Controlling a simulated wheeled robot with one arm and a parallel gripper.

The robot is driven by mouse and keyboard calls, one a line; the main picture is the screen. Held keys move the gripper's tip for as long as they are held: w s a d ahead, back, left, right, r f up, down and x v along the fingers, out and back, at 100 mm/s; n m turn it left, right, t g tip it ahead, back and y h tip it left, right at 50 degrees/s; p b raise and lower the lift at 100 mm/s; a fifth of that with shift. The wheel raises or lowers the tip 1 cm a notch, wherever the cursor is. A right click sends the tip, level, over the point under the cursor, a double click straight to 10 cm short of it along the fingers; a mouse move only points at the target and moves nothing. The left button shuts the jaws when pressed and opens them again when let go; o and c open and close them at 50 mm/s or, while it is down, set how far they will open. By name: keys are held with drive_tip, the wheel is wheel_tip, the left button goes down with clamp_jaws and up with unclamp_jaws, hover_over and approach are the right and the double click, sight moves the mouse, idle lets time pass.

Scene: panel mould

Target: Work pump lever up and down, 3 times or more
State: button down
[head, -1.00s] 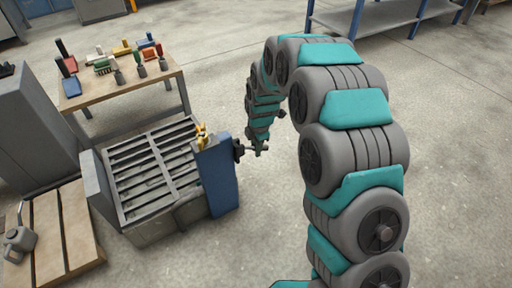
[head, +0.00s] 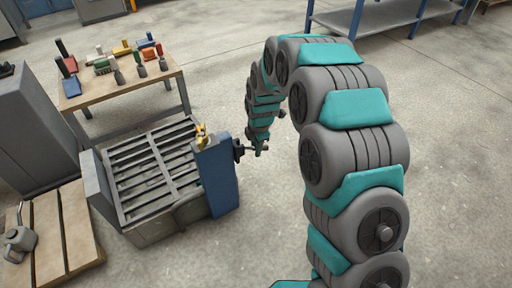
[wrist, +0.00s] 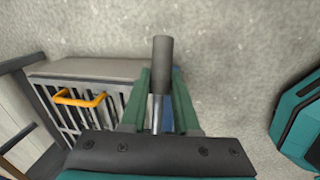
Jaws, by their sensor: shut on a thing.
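The pump lever (wrist: 163,65) shows in the wrist view as a metal rod with a dark grip at its end. My gripper (wrist: 160,90) is shut on the lever, with its green fingers on both sides of the rod. In the head view my gripper (head: 259,150) is small, at the right side of the blue pump housing (head: 217,176). The lever is thin there and its exact angle is hard to tell. The blue housing stands against a grey slatted mould (head: 150,175). In the wrist view the housing is mostly hidden behind the fingers.
A yellow handle (wrist: 80,98) rises over the slats. A wooden-topped table (head: 125,85) with several tools stands behind the mould. A pallet (head: 60,240) with a grey can (head: 19,243) is at the left.

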drive_tip(key=shift+r, duration=0.15)
drive_tip(key=shift+w+d+r+t+h+p, duration=0.1)
drive_tip(key=shift+d+r+t+h+p, duration=0.05)
drive_tip(key=shift+r+t+h+p, duration=0.4)
drive_tip(key=shift+w+d+r+t+h+p, duration=0.15)
drive_tip(key=shift+r+t+h, duration=0.2)
drive_tip(key=shift+h, duration=0.4)
drive_tip(key=shift+d+r+n+t+h, duration=0.1)
drive_tip(key=shift+r+n+t+h, duration=0.2)
drive_tip(key=shift+r+t+h, duration=0.65)
drive_tip(key=shift+h, duration=0.25)
drive_tip(key=c, duration=0.7)
unclamp_jaws()
drive_tip(key=shift+o, duration=0.2)
drive_tip(key=p+v, duration=0.1)
drive_tip(key=v, duration=0.7)
drive_tip(key=shift+w, duration=0.1)
